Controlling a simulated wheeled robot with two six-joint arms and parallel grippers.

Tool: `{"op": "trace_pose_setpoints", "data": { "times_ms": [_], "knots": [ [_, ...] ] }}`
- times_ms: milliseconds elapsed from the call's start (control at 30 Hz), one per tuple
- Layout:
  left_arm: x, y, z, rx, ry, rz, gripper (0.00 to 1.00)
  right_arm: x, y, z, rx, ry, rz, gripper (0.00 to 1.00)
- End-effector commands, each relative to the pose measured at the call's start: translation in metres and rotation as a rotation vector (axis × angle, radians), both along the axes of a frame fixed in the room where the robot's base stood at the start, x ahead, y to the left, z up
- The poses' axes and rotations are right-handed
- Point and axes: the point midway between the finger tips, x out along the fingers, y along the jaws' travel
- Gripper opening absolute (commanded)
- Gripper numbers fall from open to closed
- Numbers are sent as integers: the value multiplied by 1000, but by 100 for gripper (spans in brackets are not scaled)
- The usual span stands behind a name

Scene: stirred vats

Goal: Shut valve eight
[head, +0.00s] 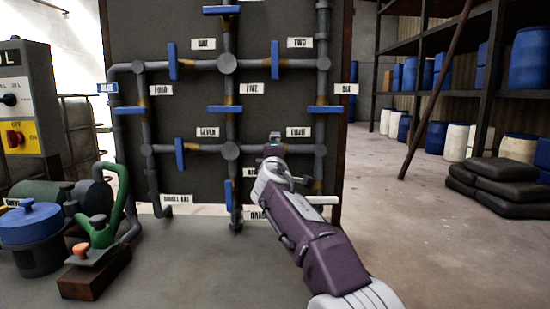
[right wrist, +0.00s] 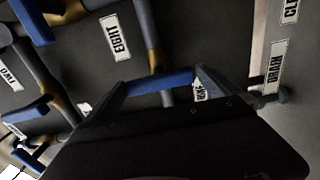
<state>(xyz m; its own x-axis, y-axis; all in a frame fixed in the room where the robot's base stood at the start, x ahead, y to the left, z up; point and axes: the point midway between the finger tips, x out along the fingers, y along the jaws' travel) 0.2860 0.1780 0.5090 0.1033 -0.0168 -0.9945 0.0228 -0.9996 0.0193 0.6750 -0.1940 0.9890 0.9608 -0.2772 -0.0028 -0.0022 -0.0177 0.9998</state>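Valve eight's blue handle (head: 273,151) is on the panel below the label EIGHT (head: 299,132) and is partly hidden by my right gripper (head: 275,147). In the right wrist view the blue handle (right wrist: 160,81) lies crosswise to its pipe (right wrist: 148,30), just beyond the brass part. The label EIGHT (right wrist: 115,37) shows beside it. The fingers of my right gripper (right wrist: 160,86) are wide apart, one near each end of the handle. I cannot tell whether they touch it. My left gripper is not in view.
Neighbouring blue handles are close: seven (head: 179,154), five (head: 225,109), six (head: 325,109) and a lower one (head: 229,194). A green machine (head: 102,228) and a blue-lidded pot (head: 30,225) stand at left. The floor at right (head: 440,250) is clear.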

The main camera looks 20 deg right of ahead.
Motion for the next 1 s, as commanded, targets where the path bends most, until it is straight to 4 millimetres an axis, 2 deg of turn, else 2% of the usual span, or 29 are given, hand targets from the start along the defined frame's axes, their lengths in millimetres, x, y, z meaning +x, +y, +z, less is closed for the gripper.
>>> {"op": "trace_pose_setpoints", "data": {
  "times_ms": [133,233,433,633,767,1000],
  "knots": [
    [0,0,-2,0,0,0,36,-2,1,0,-1,-1,1,100],
    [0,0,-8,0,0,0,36,-12,4,-1,-2,-3,2,100],
    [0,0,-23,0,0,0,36,-48,14,-2,-1,-3,3,100],
    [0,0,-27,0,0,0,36,-80,24,0,0,-1,2,100],
    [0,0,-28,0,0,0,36,-87,25,0,0,0,1,100],
    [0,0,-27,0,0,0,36,-87,25,0,0,0,0,100]
  ]
}}
